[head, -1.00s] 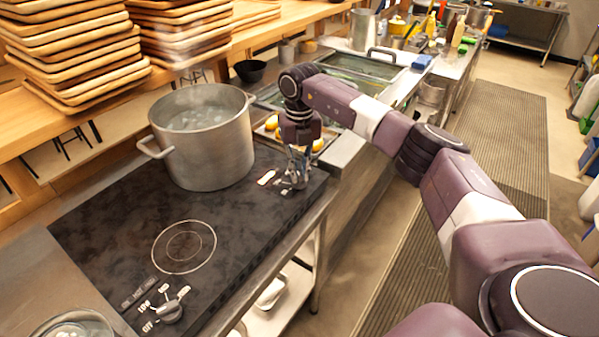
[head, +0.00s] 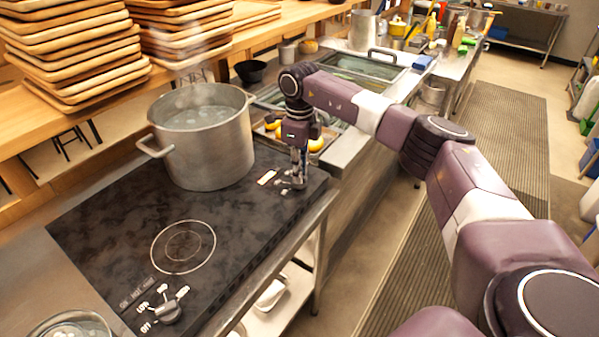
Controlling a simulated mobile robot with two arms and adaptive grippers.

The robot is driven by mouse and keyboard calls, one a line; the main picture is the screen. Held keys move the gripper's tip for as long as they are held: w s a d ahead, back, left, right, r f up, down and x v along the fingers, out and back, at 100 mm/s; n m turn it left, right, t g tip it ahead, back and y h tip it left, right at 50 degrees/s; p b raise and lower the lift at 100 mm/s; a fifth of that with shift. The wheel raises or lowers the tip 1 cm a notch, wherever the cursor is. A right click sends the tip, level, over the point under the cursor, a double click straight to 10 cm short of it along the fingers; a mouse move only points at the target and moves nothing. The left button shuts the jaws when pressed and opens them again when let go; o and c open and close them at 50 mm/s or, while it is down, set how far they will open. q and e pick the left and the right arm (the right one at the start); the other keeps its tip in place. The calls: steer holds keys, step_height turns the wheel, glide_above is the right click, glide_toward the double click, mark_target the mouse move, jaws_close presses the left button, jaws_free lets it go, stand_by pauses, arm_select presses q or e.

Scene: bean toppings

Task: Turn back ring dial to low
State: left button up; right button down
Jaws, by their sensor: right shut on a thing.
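The black cooktop (head: 110,225) has a dial near its front left corner and another at its right end. The back dial (head: 290,183) at the right end is largely hidden by my right gripper (head: 296,176), which points down and is shut on it. A large steaming metal pot (head: 205,150) stands on the back ring. My left gripper is not in view.
The front ring (head: 183,246) is empty. Stacked wooden trays (head: 70,50) fill the shelf at the upper left. A tray with yellow items (head: 316,145) lies just behind my right gripper. A metal bowl (head: 72,326) sits at the lower left edge.

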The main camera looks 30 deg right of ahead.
steer(key=shift+r+n, duration=0.1)
steer(key=shift+n, duration=0.9)
steer(key=c, duration=2)
jaws_free()
steer(key=shift+o, duration=0.2)
steer(key=shift+r, duration=0.1)
step_height(320, 180, up, 12)
steer(key=shift+s, duration=0.1)
